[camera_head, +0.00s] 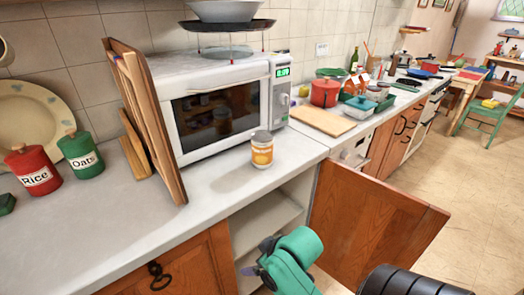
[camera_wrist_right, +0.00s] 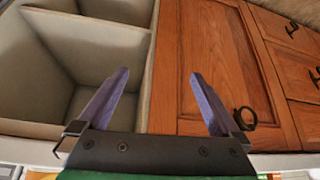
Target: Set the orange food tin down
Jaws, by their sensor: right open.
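The orange food tin (camera_head: 262,152), with a grey lid and an orange and white label, stands upright on the grey counter (camera_head: 225,200), just in front of the microwave's right side. My right gripper (camera_head: 257,260) is below and in front of the counter edge, by the open cupboard, apart from the tin. In the right wrist view its two purple fingers (camera_wrist_right: 157,76) are spread wide with nothing between them. My left gripper is not in view.
A white microwave (camera_head: 222,108) stands behind the tin, with wooden boards (camera_head: 148,120) leaning at its left. An open cupboard door (camera_head: 370,215) juts out at the right. Rice (camera_head: 33,170) and Oats (camera_head: 81,154) canisters stand left. The counter's front middle is clear.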

